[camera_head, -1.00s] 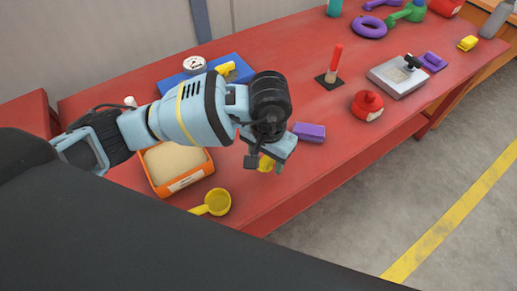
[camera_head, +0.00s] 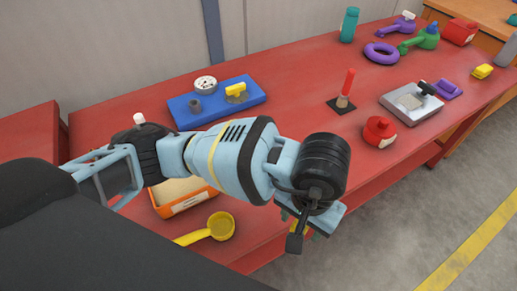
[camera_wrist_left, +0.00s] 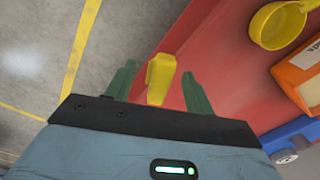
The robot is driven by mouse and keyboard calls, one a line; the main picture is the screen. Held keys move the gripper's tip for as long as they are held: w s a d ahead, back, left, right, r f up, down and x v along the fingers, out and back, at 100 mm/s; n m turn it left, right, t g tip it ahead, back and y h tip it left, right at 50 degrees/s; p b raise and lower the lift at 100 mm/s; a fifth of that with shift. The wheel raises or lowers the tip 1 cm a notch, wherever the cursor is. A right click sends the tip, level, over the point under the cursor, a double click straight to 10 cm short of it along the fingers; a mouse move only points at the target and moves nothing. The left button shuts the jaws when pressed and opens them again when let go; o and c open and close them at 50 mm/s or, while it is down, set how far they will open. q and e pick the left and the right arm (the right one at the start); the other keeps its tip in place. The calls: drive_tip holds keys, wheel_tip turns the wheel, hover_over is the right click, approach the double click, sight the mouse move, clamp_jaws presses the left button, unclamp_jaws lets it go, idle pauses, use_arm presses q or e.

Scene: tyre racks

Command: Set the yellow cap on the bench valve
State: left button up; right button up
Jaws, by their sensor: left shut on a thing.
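My left gripper (camera_head: 308,222) hangs over the front edge of the red bench (camera_head: 285,108), low in the head view. It is shut on the yellow cap, which shows between its green fingers in the left wrist view (camera_wrist_left: 160,78); in the head view only a bit of yellow shows beneath the gripper. A blue plate (camera_head: 182,114) lies at the back left of the bench. It bears a white gauge (camera_head: 205,83), a short grey stub (camera_head: 195,105) and a grey round fitting with a yellow handle (camera_head: 236,90). I cannot tell which is the bench valve. My right gripper is not seen.
An orange bin (camera_head: 183,205) and a yellow scoop (camera_head: 219,226) stand at the front left, close to my arm. A red-handled brush (camera_head: 348,85), a red pot (camera_head: 379,132) and a grey scale (camera_head: 395,98) stand to the right. The bench's middle is mostly clear.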

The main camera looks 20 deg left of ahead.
use_arm(q)
drive_tip(key=a+r+n, duration=0.1)
drive_tip(key=a+r, duration=0.1)
drive_tip(key=a, duration=0.7)
drive_tip(key=a+r+n, duration=0.2)
drive_tip(key=a+r, duration=0.1)
drive_tip(key=a, duration=0.7)
drive_tip(key=shift+w, duration=0.2)
drive_tip(key=shift+w+a, duration=0.1)
